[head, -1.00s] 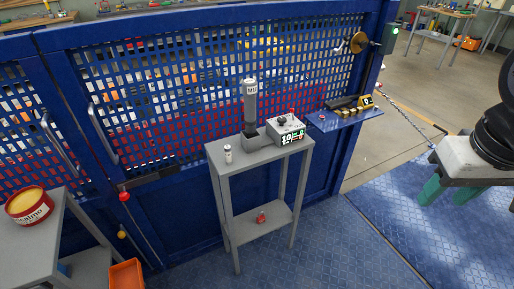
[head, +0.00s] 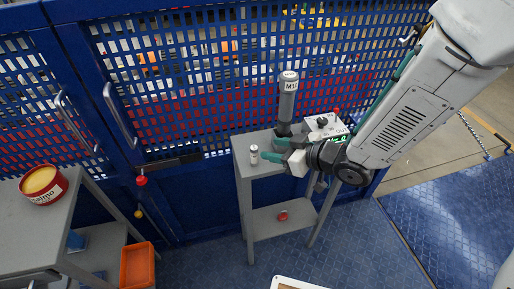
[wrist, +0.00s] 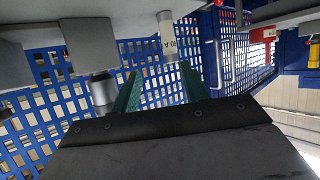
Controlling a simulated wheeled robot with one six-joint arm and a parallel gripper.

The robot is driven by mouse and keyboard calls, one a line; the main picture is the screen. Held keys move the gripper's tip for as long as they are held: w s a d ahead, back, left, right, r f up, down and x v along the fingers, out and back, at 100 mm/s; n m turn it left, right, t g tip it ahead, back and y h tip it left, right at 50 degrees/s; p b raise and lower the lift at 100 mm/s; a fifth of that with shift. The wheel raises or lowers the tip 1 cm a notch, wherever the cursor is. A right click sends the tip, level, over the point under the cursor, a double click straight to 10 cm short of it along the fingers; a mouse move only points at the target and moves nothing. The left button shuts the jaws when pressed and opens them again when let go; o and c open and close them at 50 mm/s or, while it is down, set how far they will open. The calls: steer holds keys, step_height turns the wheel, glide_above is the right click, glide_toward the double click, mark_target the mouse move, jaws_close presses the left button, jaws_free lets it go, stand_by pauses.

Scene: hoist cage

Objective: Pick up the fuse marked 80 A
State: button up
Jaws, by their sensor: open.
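A small white fuse (head: 254,155) with a grey end stands upright at the left front of a grey stand's top (head: 262,170). In the wrist view, which looks upside down, the fuse (wrist: 167,32) shows a marking that ends in "0 A"; its first digit is unclear. My gripper (head: 269,149) is open and empty, its green fingers pointing left at the fuse. In the wrist view my gripper (wrist: 159,72) has the fuse just beyond its fingertips, nearer the right finger's side. I see no contact.
A dark grey cylinder (head: 288,100) stands upright behind my gripper, with a white box (head: 324,124) to its right. Blue perforated cage panels (head: 190,80) rise close behind the stand. A red button (head: 283,216) sits on the lower shelf. Another table (head: 22,235) is at the left.

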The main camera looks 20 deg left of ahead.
mark_target(257, 150)
steer(key=shift+s+a+f, duration=0.2)
steer(key=shift+s+a, duration=0.1)
steer(key=shift+a, duration=0.2)
steer(key=shift+a+f+g+y, duration=0.15)
steer(key=shift+a+g+y, duration=0.15)
steer(key=shift+a, duration=0.05)
steer(key=shift+x, duration=1.1)
steer(key=x, duration=0.4)
steer(key=shift+a+f, duration=0.2)
steer(key=shift+a, duration=0.15)
jaws_close()
